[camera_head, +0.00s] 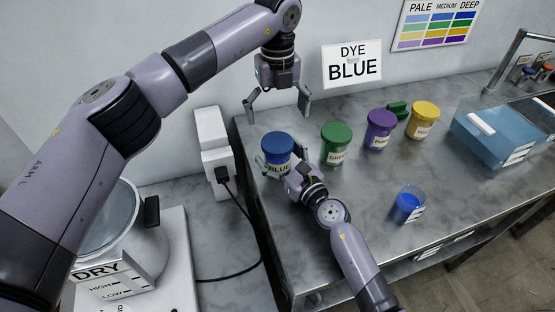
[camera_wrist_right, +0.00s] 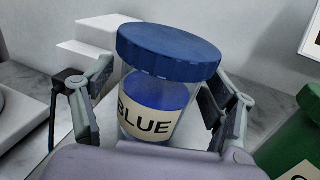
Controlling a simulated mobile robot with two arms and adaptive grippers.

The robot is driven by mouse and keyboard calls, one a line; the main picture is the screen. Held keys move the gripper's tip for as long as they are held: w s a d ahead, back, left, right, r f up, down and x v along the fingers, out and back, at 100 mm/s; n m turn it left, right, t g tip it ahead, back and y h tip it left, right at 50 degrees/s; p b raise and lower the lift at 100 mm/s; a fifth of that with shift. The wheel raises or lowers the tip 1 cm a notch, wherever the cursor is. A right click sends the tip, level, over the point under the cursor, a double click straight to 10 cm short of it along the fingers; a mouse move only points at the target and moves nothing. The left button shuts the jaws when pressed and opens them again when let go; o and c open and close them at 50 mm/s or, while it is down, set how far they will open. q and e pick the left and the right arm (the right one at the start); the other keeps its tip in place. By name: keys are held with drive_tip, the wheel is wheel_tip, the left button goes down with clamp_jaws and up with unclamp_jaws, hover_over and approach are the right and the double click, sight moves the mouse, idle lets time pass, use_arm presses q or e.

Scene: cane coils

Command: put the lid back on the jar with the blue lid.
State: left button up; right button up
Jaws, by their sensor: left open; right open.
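The clear jar (camera_head: 277,166) labelled BLUE stands upright near the left end of the metal bench, with blue contents. Its blue lid (camera_head: 277,141) rests on its top. In the right wrist view the lid (camera_wrist_right: 168,52) covers the mouth of the jar (camera_wrist_right: 155,105); I cannot tell whether it is fully seated. My right gripper (camera_head: 278,170) is open, its fingers on either side of the jar below the lid; in the wrist view there seem to be gaps beside the jar. My left gripper (camera_head: 278,112) is open and empty, above and behind the lid.
A green-lidded jar (camera_head: 335,144) stands just right of the blue one, then purple (camera_head: 378,129) and yellow (camera_head: 422,120) jars. A cup of blue dye (camera_head: 408,206) stands nearer the front. A blue bath (camera_head: 500,135) is at right. A dryer (camera_head: 115,220) is at left.

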sight(277, 142)
drive_tip(key=shift+c, duration=0.4)
clamp_jaws()
use_arm(q)
drive_tip(key=n, duration=0.4)
drive_tip(key=shift+n, duration=0.4)
drive_tip(key=n, duration=0.4)
drive_tip(key=shift+f, duration=0.1)
idle(0.3)
drive_tip(key=shift+f, duration=3.95)
drive_tip(key=shift+c, duration=0.3)
